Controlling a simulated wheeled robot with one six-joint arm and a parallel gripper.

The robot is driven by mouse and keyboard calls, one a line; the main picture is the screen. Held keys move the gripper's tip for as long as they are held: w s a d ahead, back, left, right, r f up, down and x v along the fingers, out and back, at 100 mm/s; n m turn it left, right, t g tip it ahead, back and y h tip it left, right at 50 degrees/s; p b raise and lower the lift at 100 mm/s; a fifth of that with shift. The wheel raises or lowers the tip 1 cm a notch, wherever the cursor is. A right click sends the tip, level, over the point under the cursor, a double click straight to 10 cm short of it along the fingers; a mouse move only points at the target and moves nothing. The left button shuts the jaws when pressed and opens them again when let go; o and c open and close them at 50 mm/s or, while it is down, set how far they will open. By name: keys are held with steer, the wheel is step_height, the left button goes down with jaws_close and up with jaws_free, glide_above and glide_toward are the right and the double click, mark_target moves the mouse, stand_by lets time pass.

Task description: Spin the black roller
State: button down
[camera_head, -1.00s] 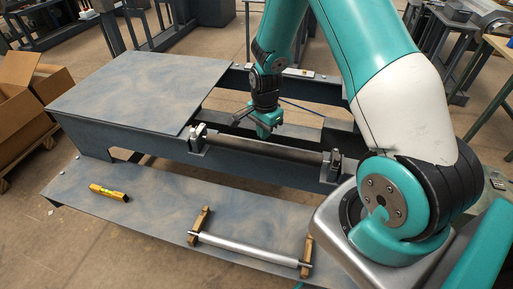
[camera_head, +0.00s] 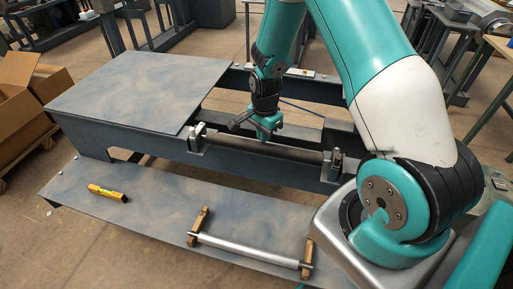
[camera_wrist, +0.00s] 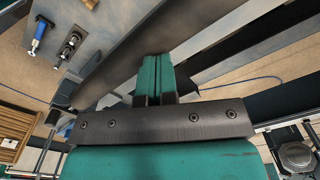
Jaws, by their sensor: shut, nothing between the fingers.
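The black roller (camera_head: 265,149) lies level between two end brackets on the front side of the blue-grey frame. In the wrist view, a long dark bar running diagonally behind the fingers (camera_wrist: 138,48) appears to be this roller. My gripper (camera_head: 265,138) is at the roller's middle, just above or behind its upper edge. Its teal fingers are together and empty, as the wrist view also shows (camera_wrist: 156,75). I cannot tell whether the fingertips touch the roller.
A silver roller (camera_head: 245,249) rests on two wooden blocks on the lower shelf (camera_head: 130,218). A yellow level (camera_head: 108,192) lies at that shelf's left. A flat plate (camera_head: 140,90) covers the frame's left part. A cardboard box (camera_head: 25,100) stands far left.

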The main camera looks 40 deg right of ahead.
steer(key=shift+f, duration=0.3)
steer(key=shift+s+a+r, duration=0.1)
steer(key=shift+s+a, duration=0.2)
steer(key=shift+a, duration=0.1)
steer(key=shift+s+a, duration=0.35)
steer(key=shift+a, duration=0.05)
steer(key=shift+s+a+f, duration=0.5)
steer(key=shift+s, duration=0.05)
steer(key=r+p, duration=0.2)
steer(key=r, duration=0.1)
steer(key=shift+w+d+r, duration=0.1)
steer(key=shift+w, duration=0.1)
stand_by(0.4)
